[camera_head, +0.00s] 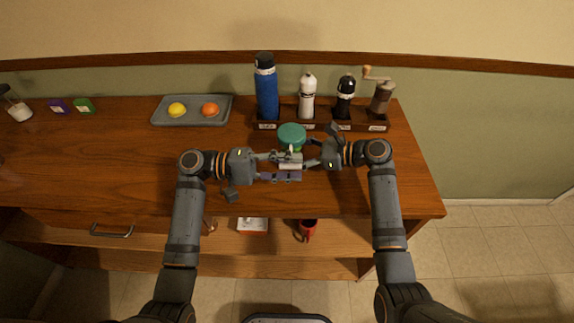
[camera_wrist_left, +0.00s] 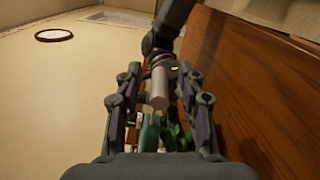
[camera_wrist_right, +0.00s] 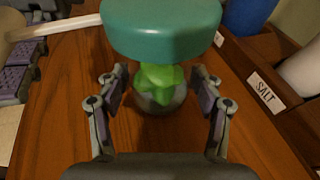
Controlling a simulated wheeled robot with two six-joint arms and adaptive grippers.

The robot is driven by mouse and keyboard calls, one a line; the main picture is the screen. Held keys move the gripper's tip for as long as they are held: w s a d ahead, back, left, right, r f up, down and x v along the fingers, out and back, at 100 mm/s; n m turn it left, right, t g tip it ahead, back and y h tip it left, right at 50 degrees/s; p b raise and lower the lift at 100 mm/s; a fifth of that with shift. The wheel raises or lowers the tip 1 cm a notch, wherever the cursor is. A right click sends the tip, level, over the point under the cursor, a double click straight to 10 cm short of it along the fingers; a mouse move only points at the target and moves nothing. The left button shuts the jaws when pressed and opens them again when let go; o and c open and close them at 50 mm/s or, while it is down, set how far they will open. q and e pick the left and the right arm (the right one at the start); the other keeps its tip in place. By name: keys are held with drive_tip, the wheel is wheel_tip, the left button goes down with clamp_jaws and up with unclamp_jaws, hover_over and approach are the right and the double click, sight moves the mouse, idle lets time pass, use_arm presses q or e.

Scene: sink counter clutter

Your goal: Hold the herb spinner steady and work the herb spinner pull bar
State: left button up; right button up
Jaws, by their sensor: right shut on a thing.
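The herb spinner (camera_head: 292,135) stands on the wooden counter, with a teal lid over a clear bowl of green herbs. It fills the middle of the right wrist view (camera_wrist_right: 160,28). My right gripper (camera_head: 311,153) is shut on the bowl below the lid, one finger on each side. A pale pull bar (camera_head: 290,161) is out in front of the spinner, joined to the lid by a white link. My left gripper (camera_head: 282,166) is open around the bar, which shows between its spread fingers in the left wrist view (camera_wrist_left: 158,86). Finger contact with the bar is not visible.
Behind the spinner, a rack (camera_head: 360,125) holds a blue bottle (camera_head: 266,92), a white shaker (camera_head: 307,96) and dark grinders. A grey tray (camera_head: 160,119) with lemon and orange lies back left. A red mug (camera_head: 308,229) is below.

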use_arm(q)
drive_tip(key=a, duration=1.2)
use_arm(e)
drive_tip(key=o, duration=0.9)
drive_tip(key=shift+o, duration=0.2)
